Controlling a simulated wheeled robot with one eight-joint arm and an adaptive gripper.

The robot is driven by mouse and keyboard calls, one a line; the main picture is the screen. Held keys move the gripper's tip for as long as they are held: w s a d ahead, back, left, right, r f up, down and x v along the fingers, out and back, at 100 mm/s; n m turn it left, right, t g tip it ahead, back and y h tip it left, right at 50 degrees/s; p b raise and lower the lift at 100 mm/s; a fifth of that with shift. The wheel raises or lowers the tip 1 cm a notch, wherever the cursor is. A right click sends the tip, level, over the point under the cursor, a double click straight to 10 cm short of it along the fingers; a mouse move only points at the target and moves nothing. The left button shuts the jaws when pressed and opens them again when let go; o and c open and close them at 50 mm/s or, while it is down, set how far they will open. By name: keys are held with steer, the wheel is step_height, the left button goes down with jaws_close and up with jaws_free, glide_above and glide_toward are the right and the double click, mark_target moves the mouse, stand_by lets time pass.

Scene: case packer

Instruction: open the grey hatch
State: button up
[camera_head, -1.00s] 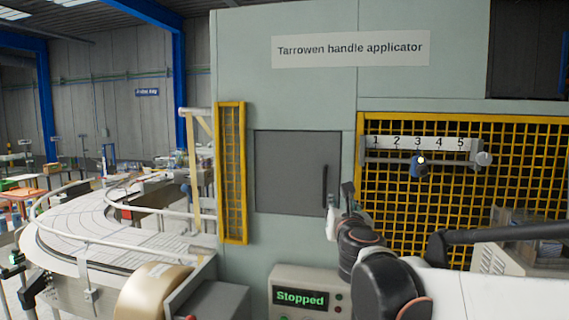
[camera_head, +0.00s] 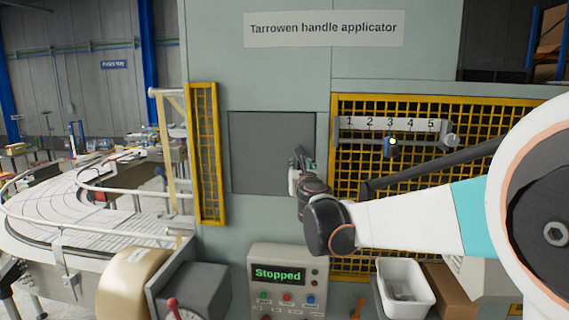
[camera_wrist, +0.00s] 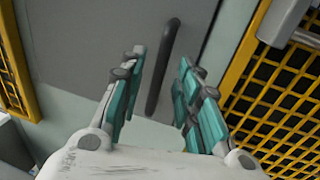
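The grey hatch (camera_head: 268,150) is a flat panel, closed, in the pale green front of the machine. Its dark upright bar handle (camera_wrist: 163,66) shows near its right edge in the wrist view. In the head view my gripper hides the handle. My gripper (camera_wrist: 158,88) is open, its two teal-padded fingers apart. The handle lies between the fingers as seen from the wrist; I cannot tell whether the fingertips reach around it. In the head view my gripper (camera_head: 301,162) is at the hatch's right side.
Yellow mesh guards (camera_head: 206,155) flank the hatch on both sides. A numbered scale with a blue slider (camera_head: 390,147) is on the right guard. Below is a control box (camera_head: 287,280) reading "Stopped". A white bin (camera_head: 405,290) stands lower right, a curved conveyor (camera_head: 70,215) left.

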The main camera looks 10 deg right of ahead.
steer(key=shift+w+d+p, duration=0.2)
steer(key=shift+w+p, duration=0.15)
steer(key=shift+w, duration=1.25)
steer(key=shift+c, duration=0.2)
jaws_close()
